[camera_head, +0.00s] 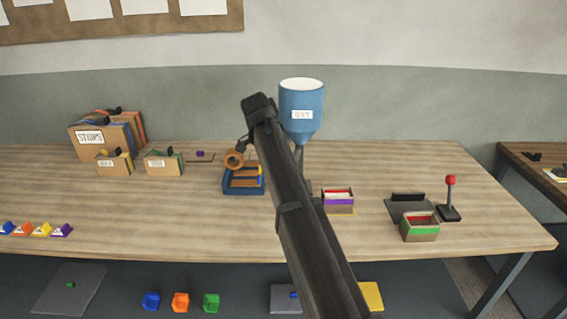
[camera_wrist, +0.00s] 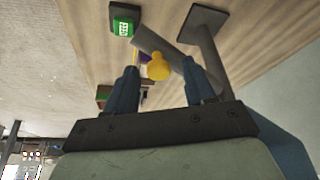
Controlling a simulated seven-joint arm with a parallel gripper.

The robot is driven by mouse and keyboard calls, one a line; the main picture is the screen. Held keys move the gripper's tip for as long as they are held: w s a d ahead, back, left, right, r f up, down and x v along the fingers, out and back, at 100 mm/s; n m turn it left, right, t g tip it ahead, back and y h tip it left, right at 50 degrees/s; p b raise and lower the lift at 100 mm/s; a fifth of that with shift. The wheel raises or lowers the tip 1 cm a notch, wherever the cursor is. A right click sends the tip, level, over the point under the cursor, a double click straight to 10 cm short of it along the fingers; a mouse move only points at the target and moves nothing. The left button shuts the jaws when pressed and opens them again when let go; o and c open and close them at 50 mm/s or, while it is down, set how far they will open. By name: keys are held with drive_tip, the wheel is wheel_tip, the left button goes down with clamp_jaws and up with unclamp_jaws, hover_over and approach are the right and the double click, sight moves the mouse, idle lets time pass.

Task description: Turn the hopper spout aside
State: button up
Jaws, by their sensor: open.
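The blue hopper (camera_head: 301,105), with a white label and open top, stands at the back middle in the head view. My arm hides much of the area below it. In the wrist view, a grey bar that looks like the spout (camera_wrist: 155,42) runs diagonally beyond my fingers, with a yellow knob (camera_wrist: 158,67) near it. My gripper (camera_wrist: 160,68) is open, one finger on either side of the knob. Whether either finger touches the knob or bar cannot be told. In the head view the fingers are not clearly visible.
A blue tray (camera_head: 243,188) sits left of my arm. A box with a purple band (camera_head: 338,204) and a green-banded box (camera_head: 420,233) stand to the right, near a red-knobbed lever (camera_head: 450,195). Cardboard boxes (camera_head: 113,163) stand at the left.

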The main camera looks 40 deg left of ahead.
drive_tip(key=v, duration=1.3)
drive_tip(key=shift+r, duration=0.4)
drive_tip(key=shift+s+f, duration=0.1)
